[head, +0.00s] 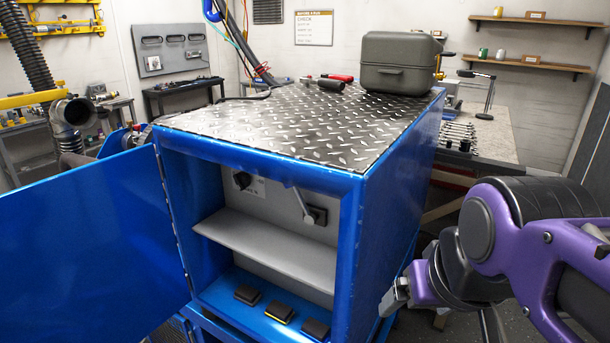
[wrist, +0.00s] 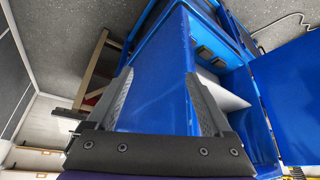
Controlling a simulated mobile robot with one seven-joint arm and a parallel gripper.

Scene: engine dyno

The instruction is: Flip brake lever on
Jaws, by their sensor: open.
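The brake lever (head: 303,204) is a light grey handle on a dark square mount, on the back panel inside the open blue cabinet (head: 350,215). It leans up and to the left from its mount. My gripper (head: 393,298) is outside the cabinet, to the right of its right side wall and lower than the lever. In the wrist view my gripper (wrist: 159,75) has its two fingers spread apart with nothing between them, facing the blue side wall. The lever cannot be made out in the wrist view.
The cabinet door (head: 95,235) stands open to the left. A dark knob (head: 242,180) sits left of the lever. A grey shelf (head: 265,245) lies below both, with black blocks (head: 279,311) under it. A grey case (head: 398,62) stands on the cabinet top.

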